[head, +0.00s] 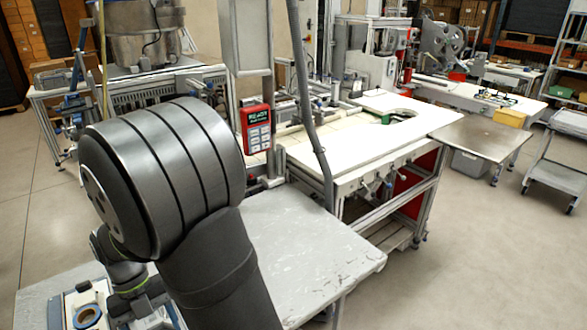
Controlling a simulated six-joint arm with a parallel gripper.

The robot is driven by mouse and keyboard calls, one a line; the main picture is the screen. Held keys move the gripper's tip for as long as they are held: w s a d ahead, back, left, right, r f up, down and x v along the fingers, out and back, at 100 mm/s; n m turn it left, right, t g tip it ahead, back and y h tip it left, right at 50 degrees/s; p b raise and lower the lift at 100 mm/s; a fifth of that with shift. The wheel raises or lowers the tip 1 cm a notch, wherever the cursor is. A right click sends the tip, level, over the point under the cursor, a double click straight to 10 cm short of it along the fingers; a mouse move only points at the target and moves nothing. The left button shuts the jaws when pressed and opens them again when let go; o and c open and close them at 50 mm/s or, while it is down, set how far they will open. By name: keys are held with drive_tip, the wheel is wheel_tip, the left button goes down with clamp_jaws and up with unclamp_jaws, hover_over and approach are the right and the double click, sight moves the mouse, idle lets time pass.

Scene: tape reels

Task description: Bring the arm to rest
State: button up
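My arm fills the left foreground, with a large grey joint and a dark link hiding much of the bench behind it. My wrist, with a green ring, shows at the lower left, pointing down. My gripper (150,318) is partly in view below the wrist at the bottom edge; its fingertips are hidden or cut off, so I cannot tell whether it is open or holds anything. A tape reel (87,316) with a blue centre ring lies to the left of it, in a light tray or fixture (70,302) cut off by the frame.
A worn grey tabletop (305,245) right of my arm is bare. Behind it stand a white workbench (350,150) and a red keypad box (257,128) on a post. A grey hose hangs in front of the bench. Open floor lies at the right.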

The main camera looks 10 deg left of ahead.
drive_tip(key=w+a+m+y, duration=0.1)
drive_tip(key=w+m, duration=0.1)
drive_tip(key=m, duration=0.1)
drive_tip(key=w+a+m+y, duration=0.1)
drive_tip(key=w+m, duration=0.1)
drive_tip(key=m, duration=0.2)
drive_tip(key=w+a+m+g+y, duration=0.1)
drive_tip(key=w+a+m+y, duration=0.1)
drive_tip(key=w+m, duration=0.1)
drive_tip(key=shift+w+f+m, duration=0.1)
drive_tip(key=shift+f+m, duration=0.1)
drive_tip(key=shift+m, duration=0.3)
drive_tip(key=w+m, duration=0.1)
drive_tip(key=w+a+m+y, duration=0.1)
drive_tip(key=m, duration=0.1)
drive_tip(key=w+m+y, duration=0.1)
drive_tip(key=m, duration=0.1)
drive_tip(key=shift+w+a+t, duration=0.25)
drive_tip(key=shift+a+t, duration=0.05)
drive_tip(key=shift+a, duration=0.05)
drive_tip(key=w+a+r+m+t, duration=0.1)
drive_tip(key=w+a+m+t, duration=0.1)
drive_tip(key=w+m, duration=0.4)
drive_tip(key=w+a+r+m+t+y, duration=0.1)
drive_tip(key=w+a+m+t, duration=0.1)
drive_tip(key=w+m+t, duration=0.2)
drive_tip(key=shift+w+r+m, duration=0.2)
drive_tip(key=shift+w+m, duration=1.25)
drive_tip(key=shift+m, duration=2.45)
drive_tip(key=shift+a, duration=0.1)
